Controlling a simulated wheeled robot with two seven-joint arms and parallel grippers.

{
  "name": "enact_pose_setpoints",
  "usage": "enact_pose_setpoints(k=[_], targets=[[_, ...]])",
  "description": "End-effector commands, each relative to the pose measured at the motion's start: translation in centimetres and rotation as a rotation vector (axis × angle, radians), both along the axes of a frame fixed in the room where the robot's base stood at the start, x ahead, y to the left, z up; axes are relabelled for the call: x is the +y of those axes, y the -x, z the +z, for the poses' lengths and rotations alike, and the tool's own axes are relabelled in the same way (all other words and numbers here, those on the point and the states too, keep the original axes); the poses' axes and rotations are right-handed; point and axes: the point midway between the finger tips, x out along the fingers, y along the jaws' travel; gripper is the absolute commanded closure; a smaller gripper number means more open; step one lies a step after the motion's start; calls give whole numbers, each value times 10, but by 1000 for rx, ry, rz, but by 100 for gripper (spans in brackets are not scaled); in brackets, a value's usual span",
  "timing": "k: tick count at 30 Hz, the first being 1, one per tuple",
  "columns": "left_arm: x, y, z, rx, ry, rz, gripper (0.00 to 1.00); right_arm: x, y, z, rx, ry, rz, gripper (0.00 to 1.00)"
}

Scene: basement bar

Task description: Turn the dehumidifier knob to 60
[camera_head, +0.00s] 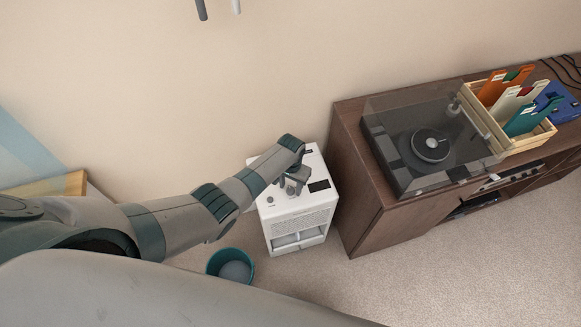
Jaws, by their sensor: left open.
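The white dehumidifier (300,218) stands on the carpet against the wall, left of the wooden cabinet. Its top carries a dark display panel (319,186) and a small round grey part (270,200) near the front left. My left arm reaches in from the left, and my left gripper (292,188) is over the top of the dehumidifier, pointing down, with its jaws open. The gripper and wrist cover the middle of the top. I cannot make out the knob's setting or whether the fingers touch it. My right gripper is not in view.
A teal bucket (216,264) stands on the floor left of the dehumidifier. The brown cabinet (352,200) is close on its right, bearing a turntable (405,180) and a wooden crate (548,133) of records. Carpet (440,270) is clear in front of the cabinet.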

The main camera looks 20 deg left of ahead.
Motion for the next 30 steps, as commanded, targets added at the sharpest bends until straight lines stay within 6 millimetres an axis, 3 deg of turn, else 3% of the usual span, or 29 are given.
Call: enact_pose_setpoints(k=[8, 30], targets=[[0, 0, 31, -2, 0, 0, 57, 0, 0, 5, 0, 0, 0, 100], [0, -1, 147, -3, 1, 0, 57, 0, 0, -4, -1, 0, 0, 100]])
